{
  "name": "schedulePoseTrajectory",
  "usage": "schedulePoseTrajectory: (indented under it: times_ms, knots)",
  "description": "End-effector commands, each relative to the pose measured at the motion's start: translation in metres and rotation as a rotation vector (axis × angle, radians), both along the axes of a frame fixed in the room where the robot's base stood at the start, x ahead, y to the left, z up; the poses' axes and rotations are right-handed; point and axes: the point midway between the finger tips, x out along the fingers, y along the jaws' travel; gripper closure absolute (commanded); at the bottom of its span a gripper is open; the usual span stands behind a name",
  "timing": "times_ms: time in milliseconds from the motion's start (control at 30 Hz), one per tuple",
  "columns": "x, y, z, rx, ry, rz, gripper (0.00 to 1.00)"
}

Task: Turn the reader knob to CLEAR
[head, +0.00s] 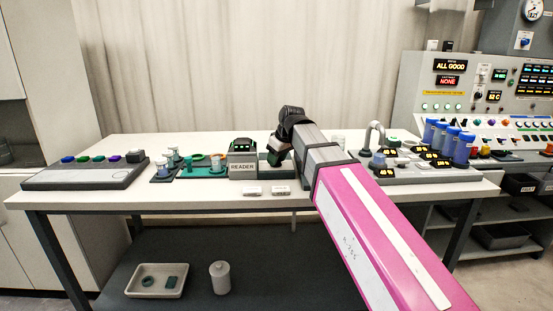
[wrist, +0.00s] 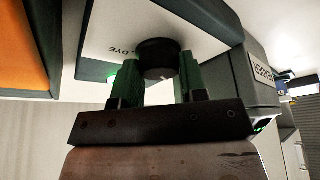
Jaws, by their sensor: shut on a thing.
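The reader (head: 243,165) is a grey box with a dark top and green display, labelled READER, near the middle of the table in the head view. In the wrist view its side label (wrist: 261,72) is at the right. The reader knob (wrist: 158,52) is a dark round knob on a pale panel (wrist: 200,28). My gripper (wrist: 158,72) has its two green fingers on either side of the knob and is shut on it. The word DYE shows upside down beside the knob. A CLEAR mark is not visible. In the head view my arm hides the knob.
On the table (head: 210,200), a button panel (head: 85,176) stands left, a teal tray (head: 200,173) sits left of the reader, and a grey tray (head: 440,175) with blue cylinders (head: 463,147) is at right. Two small white labels (head: 253,190) lie in front of the reader.

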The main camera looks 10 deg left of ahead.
Motion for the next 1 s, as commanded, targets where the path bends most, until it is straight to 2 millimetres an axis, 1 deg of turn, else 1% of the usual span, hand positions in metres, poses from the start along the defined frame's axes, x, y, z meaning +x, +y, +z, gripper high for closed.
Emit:
schedulePoseTrajectory:
  times_ms: [400, 433, 500, 833, 933, 1000]
  knots:
    - [0.0, 0.0, 0.0, -0.001, 0.001, 0.009, 0.84]
    - [0.0, 0.0, 0.0, -0.001, 0.001, 0.009, 0.54]
    - [0.0, 0.0, 0.0, -0.001, 0.0, 0.009, 0.35]
    - [0.0, -0.001, 0.002, 0.0, 0.0, 0.008, 0.35]
    - [-0.002, -0.003, 0.008, 0.0, -0.001, 0.007, 0.35]
    - [-0.003, -0.005, 0.015, 0.0, -0.001, 0.007, 0.35]
